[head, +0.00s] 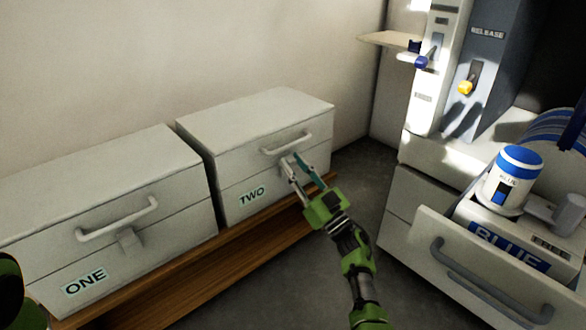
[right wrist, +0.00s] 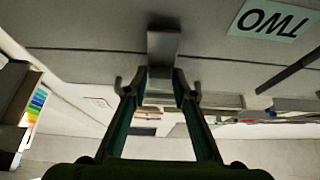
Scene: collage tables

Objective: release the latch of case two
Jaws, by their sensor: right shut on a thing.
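Case two (head: 226,157) is a pale grey box with a closed lid, labelled TWO, on a wooden shelf. Its handle (head: 287,143) is on the lid front. Its latch (head: 286,165) is a small grey tab below the handle, partly hidden by my fingers. My right gripper (head: 300,168) is at the front of case two, with its fingers shut on the latch. In the right wrist view the latch (right wrist: 163,47) is between the fingertips, and the TWO label (right wrist: 272,19) shows upside down. A dark and green piece at the lower left edge may be part of my left arm; no left fingers show.
Case one (head: 120,190) stands left of case two on the wooden shelf (head: 190,279). At right, an open drawer (head: 470,265) holds a blue and white canister (head: 513,180). A panel marked RELEASE (head: 488,34) with a yellow-tipped lever (head: 467,86) stands behind. Floor is clear between shelf and drawer.

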